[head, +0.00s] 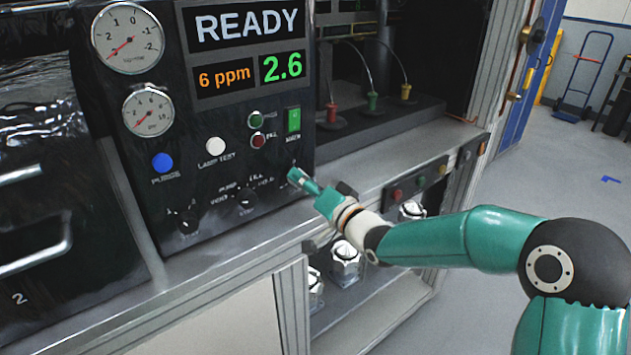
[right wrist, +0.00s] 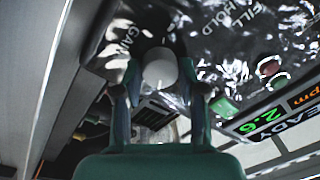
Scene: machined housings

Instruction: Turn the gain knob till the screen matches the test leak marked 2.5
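The screen (head: 248,45) reads READY, 6 ppm in orange and 2.6 in green. It also shows turned over in the right wrist view (right wrist: 268,124). My right gripper (head: 300,178) is at the lower right of the black panel. In the right wrist view, my right gripper's fingers (right wrist: 160,72) stand on either side of a pale round knob (right wrist: 160,68) beside the word GAIN. Whether both fingers press on it is unclear. In the head view the gripper hides this knob. My left gripper is out of view.
Two black knobs (head: 246,200) sit left of my right gripper on the panel. A green switch (head: 293,120), small green and red buttons (head: 257,141), a white button (head: 215,146) and a blue button (head: 162,162) are above. A grey ledge (head: 225,245) runs below.

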